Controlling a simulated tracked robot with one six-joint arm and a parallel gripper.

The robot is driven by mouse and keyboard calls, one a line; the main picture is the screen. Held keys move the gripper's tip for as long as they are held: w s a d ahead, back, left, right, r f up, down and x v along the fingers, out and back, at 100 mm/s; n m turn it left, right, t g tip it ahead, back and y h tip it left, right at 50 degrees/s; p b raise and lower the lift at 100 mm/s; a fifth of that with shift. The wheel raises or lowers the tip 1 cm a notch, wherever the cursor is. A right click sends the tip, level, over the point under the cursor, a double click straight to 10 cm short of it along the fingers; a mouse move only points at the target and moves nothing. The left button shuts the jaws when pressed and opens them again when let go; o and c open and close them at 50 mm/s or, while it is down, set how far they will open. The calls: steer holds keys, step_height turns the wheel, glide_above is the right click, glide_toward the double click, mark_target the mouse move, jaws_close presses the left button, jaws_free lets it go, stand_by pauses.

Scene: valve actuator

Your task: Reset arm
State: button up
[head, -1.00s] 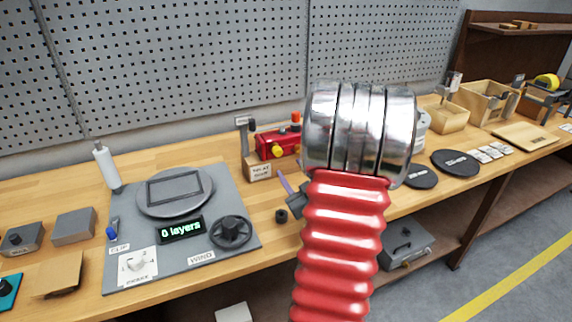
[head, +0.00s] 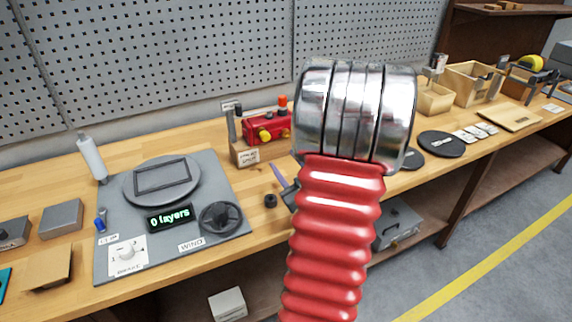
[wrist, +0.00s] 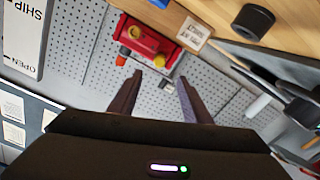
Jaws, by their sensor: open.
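My arm, with a red ribbed sleeve and a shiny metal joint, rises through the middle of the head view and hides part of the bench behind it. My gripper (wrist: 157,95) shows in the wrist view as two dark fingers, spread apart with nothing between them. Beyond the fingertips is a red device (wrist: 147,45) with yellow and orange knobs, apart from the fingers. The same red device (head: 266,127) stands at the back of the bench in the head view.
A grey panel (head: 120,265) with a round plate, a handwheel (head: 220,217) and a display reading "0 layers" lies on the wooden bench at left. Black discs (head: 441,144), wooden bins (head: 472,85) and cards lie at right. A pegboard (head: 180,60) stands behind. Floor at lower right is clear.

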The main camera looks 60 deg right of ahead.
stand_by(0.4)
steer(key=w+a+r+g+y, duration=0.25)
steer(key=w+a, duration=0.25)
steer(key=a, duration=0.4)
steer(key=w+a+r+g+y, duration=0.1)
steer(key=w+a+r+g, duration=0.3)
steer(key=a, duration=0.5)
steer(key=s+a+g+y, duration=0.1)
steer(key=s+a, duration=0.3)
steer(key=a, duration=0.4)
steer(key=s+a+n+g+y, duration=0.1)
steer(key=s+a, duration=0.3)
steer(key=a, duration=0.5)
steer(key=s+a+g+y, duration=0.1)
steer(key=s+a+y, duration=0.2)
steer(key=a, duration=0.6)
steer(key=shift+s+n, duration=0.4)
steer(key=shift+s, duration=0.65)
steer(key=shift+g+y, duration=0.25)
steer(key=shift+c, duration=0.4)
steer(key=shift+c, duration=0.7)
steer(key=shift+d, duration=0.15)
steer(key=shift+c, duration=0.5)
